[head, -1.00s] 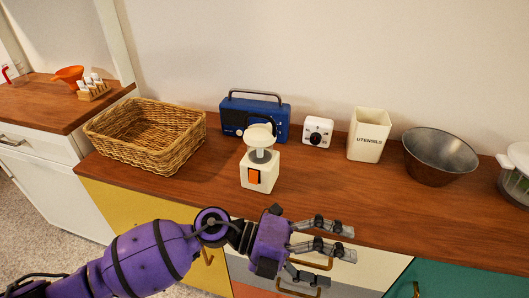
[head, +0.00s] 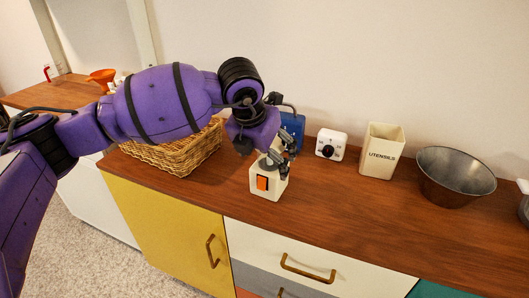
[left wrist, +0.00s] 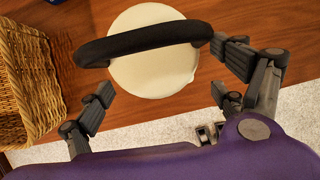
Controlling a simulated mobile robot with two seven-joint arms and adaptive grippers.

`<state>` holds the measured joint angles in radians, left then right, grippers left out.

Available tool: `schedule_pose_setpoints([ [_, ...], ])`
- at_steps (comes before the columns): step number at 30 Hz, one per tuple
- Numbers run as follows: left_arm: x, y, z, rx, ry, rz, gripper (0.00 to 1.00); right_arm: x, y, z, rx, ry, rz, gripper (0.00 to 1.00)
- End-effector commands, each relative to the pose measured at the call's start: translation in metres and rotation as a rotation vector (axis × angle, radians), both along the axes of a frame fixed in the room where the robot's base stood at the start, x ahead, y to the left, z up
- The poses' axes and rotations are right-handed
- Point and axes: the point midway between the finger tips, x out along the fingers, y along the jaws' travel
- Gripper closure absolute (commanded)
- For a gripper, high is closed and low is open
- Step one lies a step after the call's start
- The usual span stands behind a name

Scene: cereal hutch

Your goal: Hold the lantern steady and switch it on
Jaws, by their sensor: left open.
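The lantern (head: 268,182) is a cream block with an orange switch (head: 262,183) on its front, upright on the wooden counter. My left gripper (head: 281,158) is at its top, coming down from above, and hides the upper part in the head view. In the left wrist view the lantern's round cream top (left wrist: 155,70) and black handle (left wrist: 145,42) lie between the spread fingers of the left gripper (left wrist: 165,85). The fingers are open, one on each side; I cannot tell whether they touch it. My right gripper is not in view.
A wicker basket (head: 172,158) and a blue radio (head: 292,128), partly hidden by my arm, stand close by. A white timer (head: 331,145), a utensils canister (head: 382,151) and a metal bowl (head: 456,176) stand to the right. The counter front right of the lantern is clear.

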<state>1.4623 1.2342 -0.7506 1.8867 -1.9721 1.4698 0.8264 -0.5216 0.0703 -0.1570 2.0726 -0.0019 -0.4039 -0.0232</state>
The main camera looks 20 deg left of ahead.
Motion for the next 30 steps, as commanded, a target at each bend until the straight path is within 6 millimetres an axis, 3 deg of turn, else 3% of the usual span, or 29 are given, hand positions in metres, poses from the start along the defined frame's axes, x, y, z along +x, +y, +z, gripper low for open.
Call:
schedule_pose_setpoints([
  [9, 0.017, -0.003, -0.042, -0.001, 0.003, -0.002, 0.12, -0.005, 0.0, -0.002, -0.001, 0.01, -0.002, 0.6],
  [21, 0.021, -0.003, -0.051, -0.002, 0.0, -0.002, 0.12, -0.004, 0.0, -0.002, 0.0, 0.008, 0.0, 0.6],
  [30, 0.021, -0.003, -0.051, -0.002, 0.001, -0.002, 0.48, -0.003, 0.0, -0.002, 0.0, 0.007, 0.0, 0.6],
])
